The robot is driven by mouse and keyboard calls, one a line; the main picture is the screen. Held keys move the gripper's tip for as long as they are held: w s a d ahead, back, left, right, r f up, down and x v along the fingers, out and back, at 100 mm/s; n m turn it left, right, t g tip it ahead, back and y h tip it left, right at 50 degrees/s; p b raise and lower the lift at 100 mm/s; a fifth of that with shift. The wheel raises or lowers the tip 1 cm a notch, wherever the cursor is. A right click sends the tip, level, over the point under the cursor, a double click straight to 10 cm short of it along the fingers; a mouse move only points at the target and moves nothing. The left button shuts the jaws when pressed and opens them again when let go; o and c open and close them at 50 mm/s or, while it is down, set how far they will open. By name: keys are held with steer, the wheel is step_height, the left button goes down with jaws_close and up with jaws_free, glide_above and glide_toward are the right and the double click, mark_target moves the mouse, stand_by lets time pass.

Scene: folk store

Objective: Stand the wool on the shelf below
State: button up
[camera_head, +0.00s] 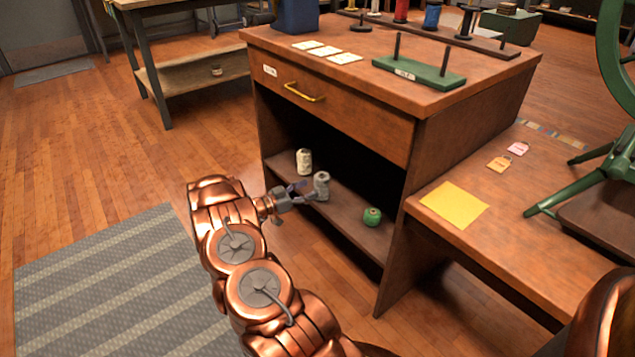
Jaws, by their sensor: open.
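On the lower shelf (345,219) of the wooden cabinet stand three small wound items. A cream spool or ball of wool (304,162) stands upright at the left. A grey one (322,186) stands upright just right of my gripper. A green one (372,216) sits further right near the shelf's front edge. I cannot tell which is the wool. My gripper (302,191) is open at the shelf's front, its fingers pointing right toward the grey one. The fingers are close to it; I cannot tell if they touch. Nothing shows held between them.
The cabinet top (330,75) holds a green two-peg stand (420,75), white cards (325,50) and a rack of coloured spools (432,18). A drawer with a brass handle (304,92) is shut above the shelf. A lower table (515,215) adjoins at right.

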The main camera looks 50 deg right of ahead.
steer(key=w+a+r+n+t+y, duration=0.35)
steer(key=w+a+t, duration=0.45)
steer(key=w, duration=0.5)
steer(key=w+a+r+n+t+y, duration=0.2)
steer(key=w+a+r+n+t, duration=0.3)
steer(key=w+a, duration=0.55)
steer(key=w+a+r+n+t+y, duration=0.1)
steer(key=a+r+n+t+y, duration=0.25)
steer(key=a, duration=0.75)
steer(key=w+a+r+n+y, duration=0.15)
steer(key=a+r+y, duration=0.35)
steer(key=a, duration=0.6)
steer(key=s+a+r+n+g+y, duration=0.1)
steer(key=s+a+n+g+y, duration=0.15)
steer(key=s+a, duration=0.65)
steer(key=s+a+r+n+g+y, duration=0.1)
steer(key=s+a+n+g+y, duration=0.25)
steer(key=s, duration=0.85)
steer(key=s+d+n+g+h, duration=0.1)
steer(key=s+d+g, duration=0.1)
steer(key=s, duration=1.4)
steer(key=s+d+n+g+h, duration=0.2)
steer(key=s+g, duration=0.3)
steer(key=s, duration=1.2)
steer(key=shift+r+p, duration=0.3)
steer(key=shift+p, duration=0.05)
steer(key=shift+s+a, duration=0.1)
